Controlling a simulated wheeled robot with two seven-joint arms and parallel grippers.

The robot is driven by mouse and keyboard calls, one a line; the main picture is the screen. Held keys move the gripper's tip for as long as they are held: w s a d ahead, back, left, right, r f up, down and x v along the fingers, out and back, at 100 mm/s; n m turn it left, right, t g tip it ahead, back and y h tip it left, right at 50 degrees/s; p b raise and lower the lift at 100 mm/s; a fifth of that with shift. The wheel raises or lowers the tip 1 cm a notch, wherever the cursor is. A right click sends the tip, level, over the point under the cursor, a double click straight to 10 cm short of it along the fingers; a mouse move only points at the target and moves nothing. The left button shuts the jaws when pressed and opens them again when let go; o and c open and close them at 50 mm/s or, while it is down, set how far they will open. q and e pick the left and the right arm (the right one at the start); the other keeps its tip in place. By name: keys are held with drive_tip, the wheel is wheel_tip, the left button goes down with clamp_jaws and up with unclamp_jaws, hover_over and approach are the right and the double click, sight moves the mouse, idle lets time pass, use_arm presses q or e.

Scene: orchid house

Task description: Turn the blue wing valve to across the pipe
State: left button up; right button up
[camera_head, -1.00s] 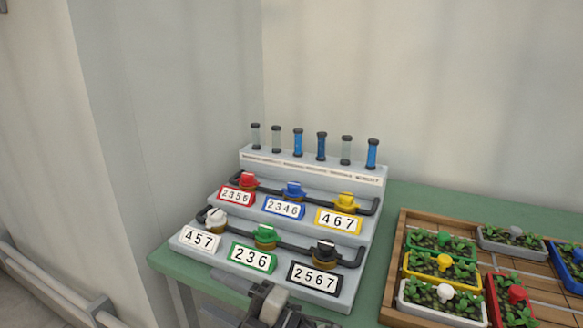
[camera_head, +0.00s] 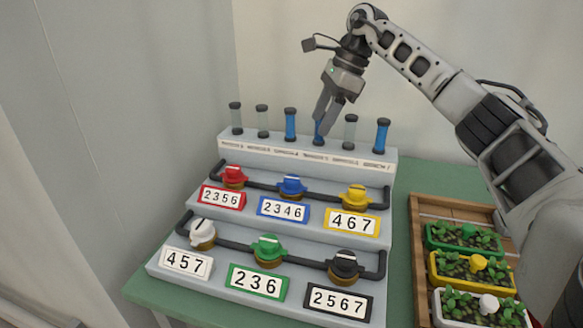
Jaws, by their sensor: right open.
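The blue wing valve (camera_head: 291,185) sits on the upper dark pipe (camera_head: 325,196), in the middle between a red and a yellow valve. A blue-framed plate reading 2346 (camera_head: 283,208) is in front of it. The valve's wing is small here, and I cannot tell its angle to the pipe for certain. My right gripper (camera_head: 326,120) is open, pointing down above the back of the stepped stand, higher than the blue valve and behind it to the right. Its fingers overlap a blue sight tube in the picture. My left gripper is out of view.
The red valve (camera_head: 233,177) and yellow valve (camera_head: 356,197) flank the blue one. White (camera_head: 203,234), green (camera_head: 268,248) and black (camera_head: 343,265) valves sit on the lower pipe. Sight tubes stand along the back. A wooden tray (camera_head: 424,290) of planters is at right.

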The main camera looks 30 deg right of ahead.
sight(293, 178)
drive_tip(key=p+x, duration=0.1)
drive_tip(key=x, duration=1.4)
drive_tip(key=shift+a+r, duration=0.1)
drive_tip(key=shift+c, duration=0.4)
drive_tip(key=c, duration=0.9)
